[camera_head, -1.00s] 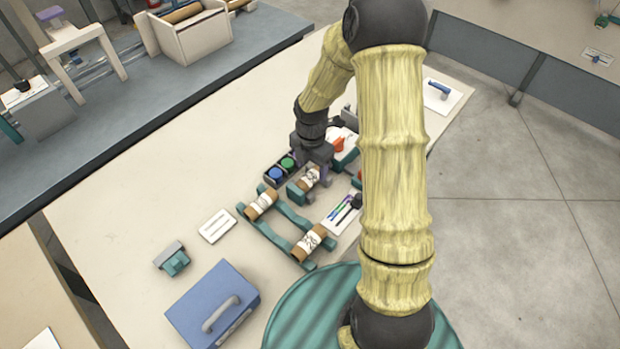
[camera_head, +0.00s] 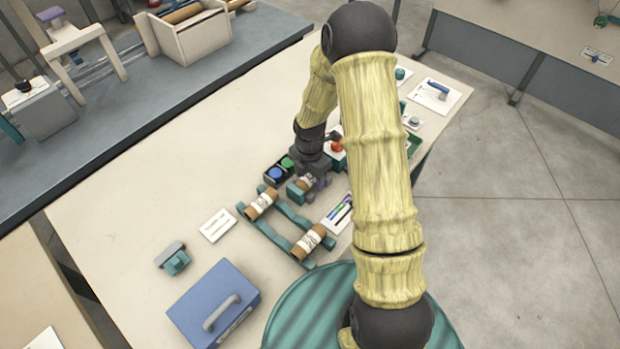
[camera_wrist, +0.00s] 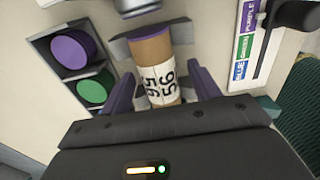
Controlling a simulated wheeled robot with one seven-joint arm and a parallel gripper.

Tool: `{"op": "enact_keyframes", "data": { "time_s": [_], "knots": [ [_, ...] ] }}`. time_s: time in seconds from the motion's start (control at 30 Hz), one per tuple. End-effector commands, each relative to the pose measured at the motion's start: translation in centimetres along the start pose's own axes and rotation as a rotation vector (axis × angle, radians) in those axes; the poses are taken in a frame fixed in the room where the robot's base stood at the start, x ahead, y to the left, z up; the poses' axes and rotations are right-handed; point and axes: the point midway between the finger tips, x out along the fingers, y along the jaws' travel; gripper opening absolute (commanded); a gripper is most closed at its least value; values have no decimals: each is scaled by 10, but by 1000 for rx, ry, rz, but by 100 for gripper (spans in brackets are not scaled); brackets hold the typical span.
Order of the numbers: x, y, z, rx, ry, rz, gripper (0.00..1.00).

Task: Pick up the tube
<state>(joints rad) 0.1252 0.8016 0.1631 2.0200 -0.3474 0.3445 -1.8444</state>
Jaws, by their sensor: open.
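A brown cardboard tube (camera_wrist: 150,55) with a white label bearing black print rests in a small holder (camera_wrist: 118,45) in the wrist view. My gripper (camera_wrist: 163,76) is open, with one purple finger on each side of the tube. I cannot tell whether either finger touches it. In the head view my gripper (camera_head: 318,178) is low at this tube (camera_head: 304,184), hiding part of it and its teal holder (camera_head: 294,193). Two similar labelled tubes, one farther (camera_head: 262,204) and one nearer (camera_head: 307,242), lie across a teal rack (camera_head: 270,232).
A slider panel (camera_wrist: 251,45) with colour labels lies to the right in the wrist view. A blue case (camera_head: 205,305) and white card (camera_head: 217,225) lie nearer.

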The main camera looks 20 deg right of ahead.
Motion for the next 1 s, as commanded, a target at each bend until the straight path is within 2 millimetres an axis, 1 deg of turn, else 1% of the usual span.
{"op": "enact_keyframes", "data": {
  "time_s": [0.27,0.3,0.37,0.5,0.53,0.83,0.93,1.0],
  "knots": [
    [0,0,0,0,0,0,61],
    [0,0,0,0,0,0,57],
    [0,0,0,0,0,-1,46],
    [0,0,0,1,0,-1,18],
    [0,0,0,1,0,-1,14],
    [-2,-1,1,2,0,0,14],
    [-9,0,1,2,0,1,14],
    [-18,0,1,2,-1,3,14]
  ]
}}
